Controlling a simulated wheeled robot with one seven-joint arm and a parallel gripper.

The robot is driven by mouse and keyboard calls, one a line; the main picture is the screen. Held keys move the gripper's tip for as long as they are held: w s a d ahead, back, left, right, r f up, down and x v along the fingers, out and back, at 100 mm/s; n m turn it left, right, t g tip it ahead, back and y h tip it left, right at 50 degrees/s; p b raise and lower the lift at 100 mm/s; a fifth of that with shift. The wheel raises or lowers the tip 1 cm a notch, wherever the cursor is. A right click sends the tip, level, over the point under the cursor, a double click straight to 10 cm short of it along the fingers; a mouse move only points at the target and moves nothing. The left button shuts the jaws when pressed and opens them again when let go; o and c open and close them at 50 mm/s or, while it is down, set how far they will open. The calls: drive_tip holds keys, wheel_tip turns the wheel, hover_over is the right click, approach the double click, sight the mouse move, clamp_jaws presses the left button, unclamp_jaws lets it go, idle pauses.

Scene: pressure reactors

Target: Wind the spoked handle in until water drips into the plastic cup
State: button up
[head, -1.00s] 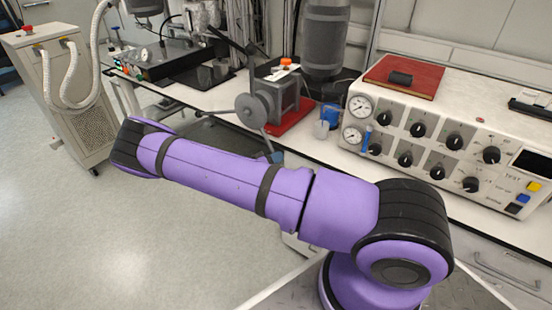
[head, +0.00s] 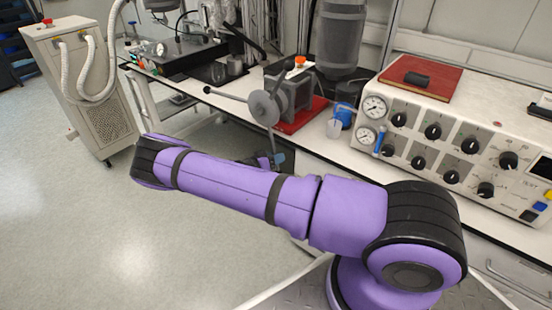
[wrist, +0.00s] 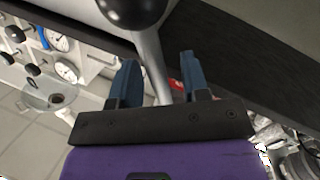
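The spoked handle (head: 265,108) is a grey hub with dark-tipped spokes on the front of a grey block. One spoke points left and slightly up, one points down. My gripper (head: 274,160) is below the hub at the lower spoke, partly hidden behind my purple arm. In the wrist view, the grey spoke (wrist: 151,60) passes between the blue fingers of my gripper (wrist: 160,78), with a visible gap on the right finger's side. A dark knob shows at the top. The clear plastic cup (head: 334,129) stands right of the block; it also shows in the wrist view (wrist: 44,96). No water is discernible.
A red base (head: 303,118) lies under the block. A white control panel (head: 450,140) with gauges and black knobs stands to the right. A blue container (head: 343,113) is behind the cup. The bench's front edge runs below the handle; open floor lies left.

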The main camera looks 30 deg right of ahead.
drive_tip(key=a+r, duration=0.1)
drive_tip(key=a, duration=0.9)
drive_tip(key=shift+s+a, duration=0.4)
drive_tip(key=shift+s, duration=0.05)
idle(0.6)
drive_tip(key=s+r+n+g+y, duration=0.1)
drive_tip(key=s+r+y, duration=0.35)
drive_tip(key=r, duration=0.75)
drive_tip(key=s+r+n+g+y, duration=0.1)
drive_tip(key=s+r+y, duration=0.35)
drive_tip(key=r, duration=0.75)
drive_tip(key=s+r+n+g+y, duration=0.15)
drive_tip(key=s+r+y, duration=0.3)
drive_tip(key=r, duration=0.75)
drive_tip(key=s+a+r+n+t+y, duration=0.1)
drive_tip(key=s+r+n+t, duration=0.1)
drive_tip(key=s+r, duration=0.3)
drive_tip(key=s+r+n+t+y, duration=0.1)
drive_tip(key=s+r+n+t, duration=0.2)
drive_tip(key=s, duration=0.8)
drive_tip(key=s+a+r+n+t+y, duration=0.1)
drive_tip(key=s+r+n+t, duration=0.1)
drive_tip(key=s+r, duration=0.4)
drive_tip(key=shift+s+a+r+n, duration=0.3)
drive_tip(key=shift+s+n, duration=0.15)
drive_tip(key=shift+s, duration=0.65)
